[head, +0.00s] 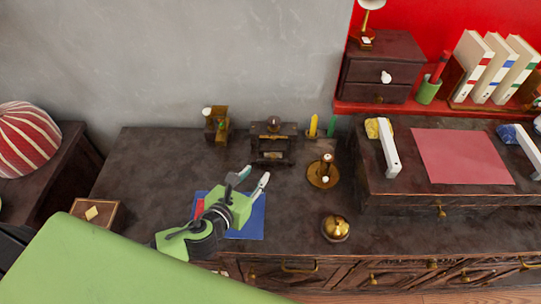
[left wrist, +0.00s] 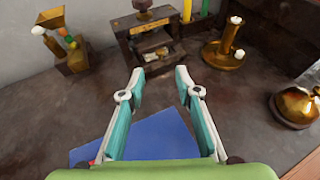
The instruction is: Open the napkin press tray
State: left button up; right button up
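The napkin press (head: 272,148) is a dark, worn box-like frame with a round knob on top, standing towards the back of the dark cabinet top. In the left wrist view the press (left wrist: 125,28) is just ahead of the fingers, with small pale items inside its open front. I cannot make out clearly which part is its tray. My left gripper (head: 254,177) is open and empty, in front of the press and apart from it. Its two teal and white fingers (left wrist: 160,74) point towards the press's lower front. My right gripper is not in view.
A brass candle holder (head: 323,174) and brass bell (head: 336,228) stand to the right. A brass item (head: 217,126) stands left of the press. A blue sheet (head: 256,218) lies below my gripper.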

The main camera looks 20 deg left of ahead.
pick_arm(q)
send_near(273, 155)
jog(key=x, duration=0.6)
jog(key=shift+w+f, duration=0.15)
jog(key=shift+w, duration=0.1)
jog(key=shift+w+f, duration=0.1)
jog(key=shift+w, duration=0.2)
jog(key=c, duration=0.4)
jog(key=shift+s, duration=0.1)
grip_shut()
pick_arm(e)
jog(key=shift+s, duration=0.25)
